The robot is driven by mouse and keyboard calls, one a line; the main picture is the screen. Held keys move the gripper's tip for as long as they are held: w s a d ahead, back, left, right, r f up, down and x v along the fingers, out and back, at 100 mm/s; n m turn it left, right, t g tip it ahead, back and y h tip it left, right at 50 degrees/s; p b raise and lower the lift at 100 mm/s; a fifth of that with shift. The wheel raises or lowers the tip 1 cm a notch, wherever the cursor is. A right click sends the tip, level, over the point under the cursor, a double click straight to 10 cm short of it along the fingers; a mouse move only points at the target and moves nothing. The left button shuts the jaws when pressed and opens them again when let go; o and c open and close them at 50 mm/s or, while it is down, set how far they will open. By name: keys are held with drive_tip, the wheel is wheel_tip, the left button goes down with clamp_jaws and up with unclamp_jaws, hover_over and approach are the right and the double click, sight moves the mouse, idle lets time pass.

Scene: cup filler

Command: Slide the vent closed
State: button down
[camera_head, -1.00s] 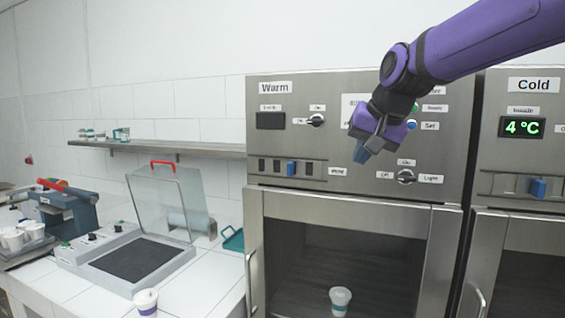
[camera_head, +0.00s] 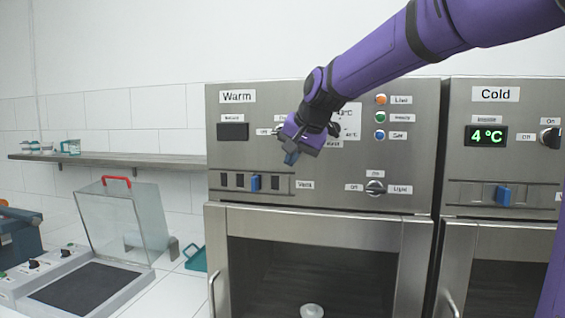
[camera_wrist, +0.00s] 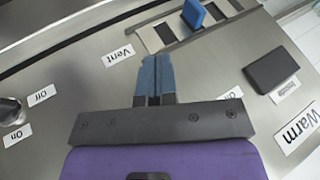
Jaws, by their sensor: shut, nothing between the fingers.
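The vent on the Warm cabinet is a metal strip with dark slots (camera_head: 240,182) and a blue slider knob (camera_head: 254,183), left of the Vent label. Dark slots show on both sides of the knob. In the wrist view the blue knob (camera_wrist: 194,14) stands at the top, beyond my fingertips, with dark slots beside it. My gripper (camera_head: 291,158) is shut and empty, its blue fingers together, above and right of the knob in the head view. In the wrist view my gripper (camera_wrist: 153,62) points toward the vent strip and is apart from the knob.
A dark display (camera_head: 233,131) is above the vent, and a light knob (camera_head: 375,188) is to its right. The Cold cabinet has its own blue vent knob (camera_head: 503,195). The oven door handle (camera_head: 213,292) sticks out below. A glass lid (camera_head: 128,222) stands at the left.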

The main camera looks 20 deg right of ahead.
sight(255, 183)
drive_tip(key=x, duration=0.8)
drive_tip(key=shift+s, duration=0.1)
drive_tip(key=w+a, duration=0.2)
drive_tip(key=shift+a+f, duration=0.1)
drive_tip(key=shift+a, duration=0.15)
drive_tip(key=shift+w+a, duration=0.3)
drive_tip(key=shift+a, duration=0.1)
